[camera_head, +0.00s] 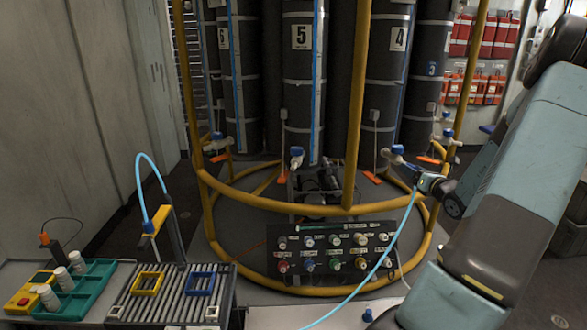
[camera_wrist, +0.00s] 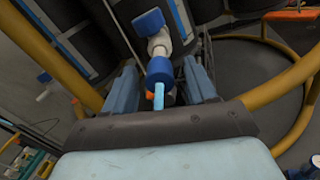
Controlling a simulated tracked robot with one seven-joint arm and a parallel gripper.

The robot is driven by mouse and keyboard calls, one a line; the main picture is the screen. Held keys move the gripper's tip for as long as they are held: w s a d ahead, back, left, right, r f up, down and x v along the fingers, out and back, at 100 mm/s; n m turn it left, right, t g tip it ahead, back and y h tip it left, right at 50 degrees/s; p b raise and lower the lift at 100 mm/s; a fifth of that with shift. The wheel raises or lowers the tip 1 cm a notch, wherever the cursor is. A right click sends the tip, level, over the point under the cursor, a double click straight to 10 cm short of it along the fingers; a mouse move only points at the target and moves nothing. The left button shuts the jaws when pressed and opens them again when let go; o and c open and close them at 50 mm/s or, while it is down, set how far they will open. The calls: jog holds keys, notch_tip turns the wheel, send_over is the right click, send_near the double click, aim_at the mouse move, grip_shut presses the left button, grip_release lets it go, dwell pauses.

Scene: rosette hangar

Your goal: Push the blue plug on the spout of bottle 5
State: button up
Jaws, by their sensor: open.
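Bottle 5 (camera_head: 301,70) is a tall dark cylinder at the middle back of the head view. Its spout (camera_head: 296,157) is white with a blue top; whether a plug is on it is too small to tell. A small blue piece, possibly the plug (camera_head: 368,315), stands on the pale surface at the bottom edge. My gripper (camera_head: 426,182) is at the spout of bottle 4 (camera_head: 397,155), right of bottle 5. In the wrist view its fingers (camera_wrist: 160,88) are open, on either side of a blue hose connector (camera_wrist: 160,70) at a white spout with a blue handle.
A yellow tubular frame (camera_head: 355,110) rings the bottles. A light blue hose (camera_head: 385,250) hangs from near my gripper down past a panel of coloured knobs (camera_head: 335,250). A roller rack (camera_head: 172,295) and a green tray (camera_head: 95,285) stand at the left.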

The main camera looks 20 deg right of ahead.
jog(key=shift+c, duration=0.2)
dwell(0.3)
grip_shut()
dwell(0.3)
jog(key=s, duration=0.6)
dwell(1.5)
jog(key=shift+d, duration=0.15)
